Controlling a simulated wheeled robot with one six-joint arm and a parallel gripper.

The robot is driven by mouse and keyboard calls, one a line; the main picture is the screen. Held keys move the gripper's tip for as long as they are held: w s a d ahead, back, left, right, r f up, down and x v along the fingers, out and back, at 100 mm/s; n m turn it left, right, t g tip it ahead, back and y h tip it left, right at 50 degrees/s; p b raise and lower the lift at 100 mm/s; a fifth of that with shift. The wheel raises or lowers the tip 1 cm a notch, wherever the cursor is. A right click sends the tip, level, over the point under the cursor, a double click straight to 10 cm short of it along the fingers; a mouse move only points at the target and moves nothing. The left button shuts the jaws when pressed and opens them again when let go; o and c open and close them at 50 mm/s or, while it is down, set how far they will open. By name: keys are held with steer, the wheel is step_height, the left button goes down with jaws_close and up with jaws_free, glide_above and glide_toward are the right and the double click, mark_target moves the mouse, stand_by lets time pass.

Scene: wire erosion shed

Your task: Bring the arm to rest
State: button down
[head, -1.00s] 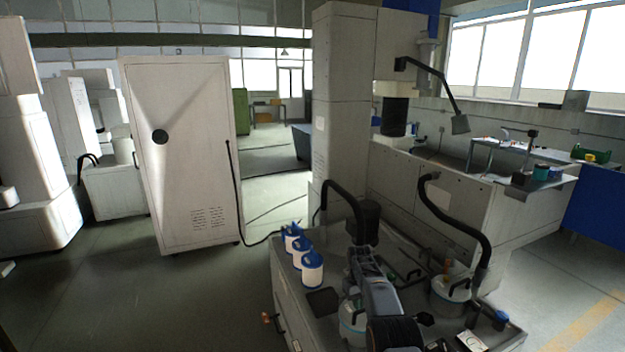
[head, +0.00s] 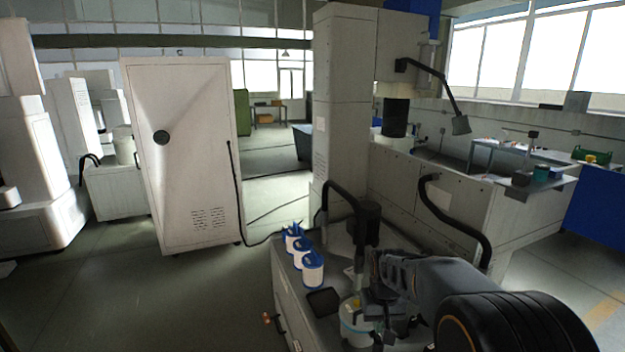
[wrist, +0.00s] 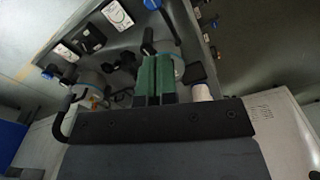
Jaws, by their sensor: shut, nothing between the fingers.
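My gripper (head: 375,325) is in the head view at the end of my grey arm, above the worktop of the low cabinet. In the wrist view its two green fingers (wrist: 155,78) lie side by side, shut and empty. My arm reaches in from the lower right of the head view and hides part of the worktop. A white bucket with a blue band (head: 354,322) stands beside and behind the gripper; I cannot tell how close.
Several white-and-blue bottles (head: 313,270) stand on the left of the worktop, next to a dark tray (head: 323,301). A black hose (head: 462,222) arches behind my arm. A tall white cabinet (head: 185,150) stands left, with open floor (head: 140,290) before it.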

steer(key=s+r+t, duration=0.2)
steer(key=s+r, duration=0.2)
steer(key=s, duration=0.4)
steer(key=s+r+t, duration=0.2)
steer(key=s+r, duration=0.2)
steer(key=s, duration=0.5)
steer(key=shift+s+d+r, duration=0.15)
steer(key=shift+d+r, duration=0.05)
steer(key=shift+r, duration=0.1)
stand_by(1.5)
